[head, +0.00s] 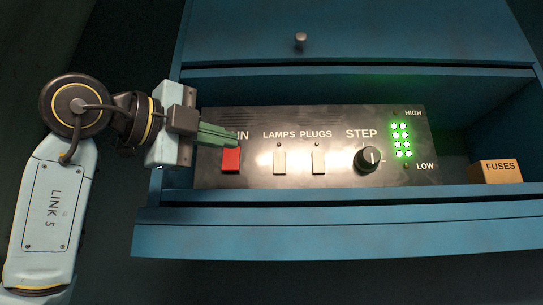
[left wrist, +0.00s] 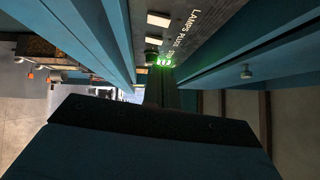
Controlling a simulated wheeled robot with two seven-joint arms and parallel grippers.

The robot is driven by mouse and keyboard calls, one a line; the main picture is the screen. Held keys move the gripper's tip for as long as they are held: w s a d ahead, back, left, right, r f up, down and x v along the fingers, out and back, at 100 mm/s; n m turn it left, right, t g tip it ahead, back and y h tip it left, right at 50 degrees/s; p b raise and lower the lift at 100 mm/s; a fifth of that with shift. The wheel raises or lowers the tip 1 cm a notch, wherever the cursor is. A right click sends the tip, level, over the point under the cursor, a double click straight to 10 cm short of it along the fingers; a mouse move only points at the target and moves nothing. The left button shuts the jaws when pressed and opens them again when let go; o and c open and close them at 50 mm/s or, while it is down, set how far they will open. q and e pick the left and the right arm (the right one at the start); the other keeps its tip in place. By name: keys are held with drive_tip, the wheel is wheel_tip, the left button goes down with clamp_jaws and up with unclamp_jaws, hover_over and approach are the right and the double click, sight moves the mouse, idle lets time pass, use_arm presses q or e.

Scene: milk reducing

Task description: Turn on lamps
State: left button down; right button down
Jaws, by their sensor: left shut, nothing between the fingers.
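The black control panel (head: 340,178) stands in a blue cabinet drawer in the head view. Its white LAMPS switch (head: 279,162) sits between the red main switch (head: 231,160) and the white PLUGS switch (head: 319,162). The small indicator above the LAMPS switch looks dark. My left gripper (head: 234,138) is shut and empty, in front of the panel's left part, just above the red switch and left of the LAMPS switch. It covers part of the main label. In the left wrist view, the LAMPS switch (left wrist: 158,20) shows near the top. My right gripper is out of view.
A black STEP knob (head: 367,159) and lit green indicators (head: 401,140) are on the panel's right. A FUSES box (head: 496,172) stands at the drawer's right end. The drawer's front edge (head: 350,216) runs below the panel, and a knobbed upper front (head: 300,40) is above.

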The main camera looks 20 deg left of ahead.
use_arm(q)
drive_tip(key=p, duration=0.5)
approach(285, 157)
drive_tip(key=w+d, duration=0.1)
drive_tip(key=d, duration=0.3)
drive_tip(key=w, duration=0.1)
drive_tip(key=w+p, duration=0.1)
drive_tip(key=w+a, duration=0.1)
drive_tip(key=shift+w+r, duration=0.2)
drive_tip(key=shift+r, duration=0.2)
drive_tip(key=shift+w+f, duration=0.1)
drive_tip(key=shift+w, duration=0.25)
